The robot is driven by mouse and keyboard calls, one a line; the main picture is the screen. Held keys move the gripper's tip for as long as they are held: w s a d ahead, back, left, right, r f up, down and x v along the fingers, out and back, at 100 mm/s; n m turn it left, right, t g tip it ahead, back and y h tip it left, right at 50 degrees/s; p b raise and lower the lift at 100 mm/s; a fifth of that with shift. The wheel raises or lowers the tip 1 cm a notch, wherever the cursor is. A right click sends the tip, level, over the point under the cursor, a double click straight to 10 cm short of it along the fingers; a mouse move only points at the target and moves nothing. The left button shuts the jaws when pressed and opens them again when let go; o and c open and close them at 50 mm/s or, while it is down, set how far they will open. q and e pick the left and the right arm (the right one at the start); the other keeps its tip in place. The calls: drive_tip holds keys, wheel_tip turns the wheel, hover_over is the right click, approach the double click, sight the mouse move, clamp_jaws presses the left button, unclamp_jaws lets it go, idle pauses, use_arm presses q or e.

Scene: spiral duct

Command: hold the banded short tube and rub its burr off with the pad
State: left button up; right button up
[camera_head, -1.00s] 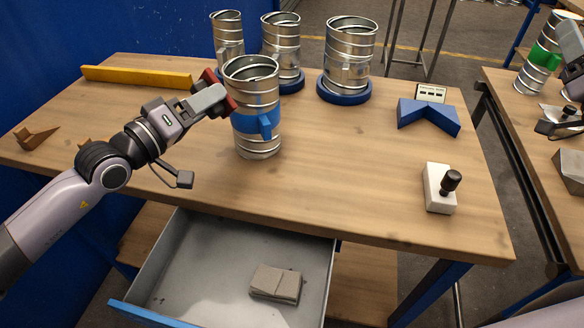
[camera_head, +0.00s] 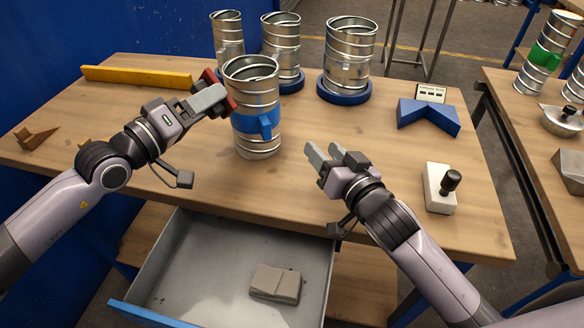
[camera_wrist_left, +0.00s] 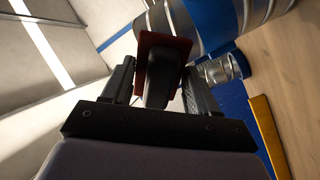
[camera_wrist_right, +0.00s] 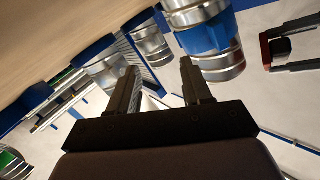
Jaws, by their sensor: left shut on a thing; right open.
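The banded short tube (camera_head: 254,88) is shiny metal with a blue band and a blue tab. It stands upright near the table's middle and also shows in the right wrist view (camera_wrist_right: 208,40). My left gripper (camera_head: 214,97) is shut on the dark grip of a red-faced pad (camera_wrist_left: 178,45), at the tube's upper left. In the right wrist view a gap shows between pad and tube. My right gripper (camera_head: 323,150) is open and empty, to the right of the tube's lower part and apart from it. I cannot make out the burr.
Several metal tubes, including one at the back right (camera_head: 350,50) on a blue base, stand behind. A blue angled block (camera_head: 428,117) and a white block with a black knob (camera_head: 438,190) lie right. The open drawer (camera_head: 190,275) holds a grey folded piece (camera_head: 275,283).

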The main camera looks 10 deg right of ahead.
sight(267, 128)
drive_tip(key=s+a+r+n+t, duration=0.2)
drive_tip(key=s+a+r+n, duration=0.15)
drive_tip(key=s+a, duration=0.35)
drive_tip(key=x, duration=0.8)
drive_tip(key=f+x, duration=0.1)
drive_tip(key=x, duration=0.4)
drive_tip(key=shift+a+r, duration=0.1)
drive_tip(key=shift+a, duration=0.1)
clamp_jaws()
